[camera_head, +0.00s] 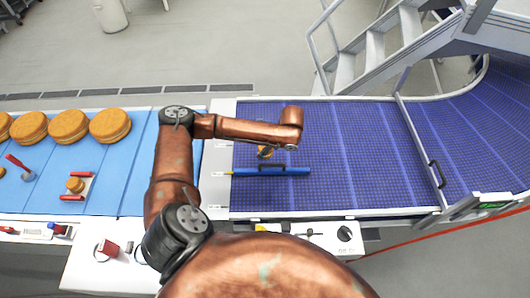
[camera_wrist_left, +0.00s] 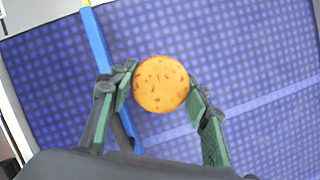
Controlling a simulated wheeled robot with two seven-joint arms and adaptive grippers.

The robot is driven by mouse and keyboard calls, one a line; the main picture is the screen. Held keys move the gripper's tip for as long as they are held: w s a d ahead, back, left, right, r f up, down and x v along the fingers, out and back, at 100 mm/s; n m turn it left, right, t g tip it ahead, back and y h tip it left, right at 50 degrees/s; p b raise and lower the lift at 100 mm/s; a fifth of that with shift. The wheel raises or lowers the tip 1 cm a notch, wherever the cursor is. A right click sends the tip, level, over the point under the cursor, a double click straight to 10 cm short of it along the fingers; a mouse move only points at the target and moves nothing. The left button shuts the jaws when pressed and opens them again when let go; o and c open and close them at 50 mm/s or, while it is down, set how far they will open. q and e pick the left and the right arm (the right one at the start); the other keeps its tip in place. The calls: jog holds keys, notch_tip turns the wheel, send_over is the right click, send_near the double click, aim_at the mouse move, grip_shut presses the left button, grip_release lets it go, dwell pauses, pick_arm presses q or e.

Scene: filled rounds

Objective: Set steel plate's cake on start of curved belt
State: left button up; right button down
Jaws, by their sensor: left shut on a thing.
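My left gripper (camera_wrist_left: 160,88) is shut on a round orange-brown cake (camera_wrist_left: 161,84) with dark flecks, one finger on each side of it. In the head view the cake (camera_head: 264,153) shows only in part below my copper forearm, which hides most of the gripper. The cake is over the left, starting end of the blue-violet curved belt (camera_head: 350,150). I cannot tell whether it touches the belt. My right gripper is not in view. I cannot make out a steel plate for certain.
A blue bar (camera_head: 285,171) lies across the belt's near left part, close to the cake. Several large orange rounds (camera_head: 110,125) stand on the light-blue surface at the left, with a small round (camera_head: 75,185) between red bars. Metal stairs (camera_head: 375,50) stand behind. The belt's middle is clear.

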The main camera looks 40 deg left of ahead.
pick_arm(q)
jog(key=shift+w+a+f, duration=0.35)
jog(key=shift+a+f, duration=0.05)
jog(key=shift+f, duration=0.25)
jog(key=shift+w+a+f, duration=0.35)
jog(key=shift+a+f, duration=0.05)
jog(key=shift+f, duration=1.8)
jog(key=shift+f, duration=0.1)
jog(key=o, duration=0.7)
jog(key=shift+o, duration=0.3)
jog(key=v, duration=1.2)
jog(key=shift+a, duration=0.1)
